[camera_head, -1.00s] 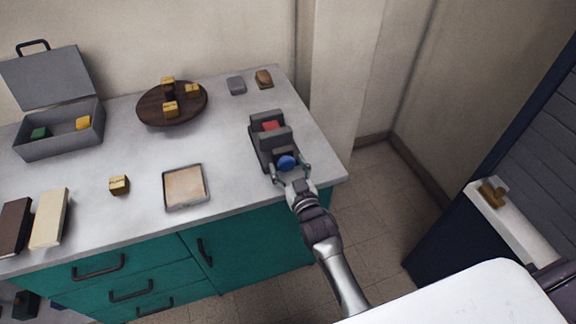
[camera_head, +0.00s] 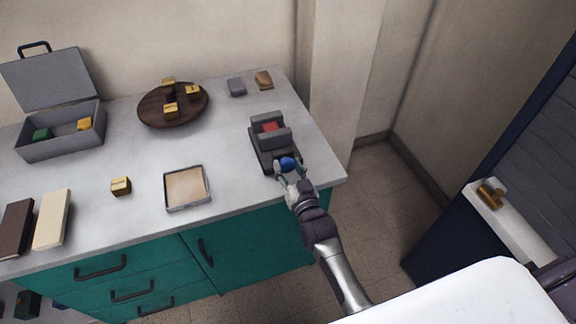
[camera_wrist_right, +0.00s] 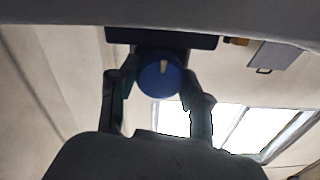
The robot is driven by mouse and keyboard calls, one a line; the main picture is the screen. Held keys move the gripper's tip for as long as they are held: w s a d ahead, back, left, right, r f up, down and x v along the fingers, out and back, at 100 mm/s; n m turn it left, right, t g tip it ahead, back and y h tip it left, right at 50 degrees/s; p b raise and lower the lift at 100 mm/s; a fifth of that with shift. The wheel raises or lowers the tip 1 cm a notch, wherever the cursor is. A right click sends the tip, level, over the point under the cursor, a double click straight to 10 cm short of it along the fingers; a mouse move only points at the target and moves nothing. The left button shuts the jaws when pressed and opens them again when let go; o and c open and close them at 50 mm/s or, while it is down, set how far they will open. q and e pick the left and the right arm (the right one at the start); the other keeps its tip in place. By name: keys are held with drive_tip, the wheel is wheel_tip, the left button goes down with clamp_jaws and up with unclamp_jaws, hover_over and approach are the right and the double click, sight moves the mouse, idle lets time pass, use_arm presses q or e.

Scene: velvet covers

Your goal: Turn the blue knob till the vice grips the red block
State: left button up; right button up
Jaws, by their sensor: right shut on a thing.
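The grey vice (camera_head: 262,150) sits near the right end of the countertop. The red block (camera_head: 269,127) lies between its jaws; I cannot tell whether the jaws touch it on both sides. The blue knob (camera_head: 287,163) is on the vice's near end. My right gripper (camera_head: 288,167) is shut on the blue knob, one finger on each side. In the right wrist view the knob (camera_wrist_right: 158,78) shows a pale mark near its top, between the fingers of my right gripper (camera_wrist_right: 157,72). The red block is hidden there. My left gripper is not in view.
A grey piece (camera_head: 237,87) and a brown piece (camera_head: 264,80) lie behind the vice.

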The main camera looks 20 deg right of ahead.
drive_tip(key=shift+m, duration=1.5)
drive_tip(key=o, duration=1.2)
drive_tip(key=shift+c, duration=0.2)
drive_tip(key=shift+s, duration=0.1)
drive_tip(key=s, duration=1.2)
drive_tip(key=shift+d, duration=0.25)
drive_tip(key=shift+w, duration=0.1)
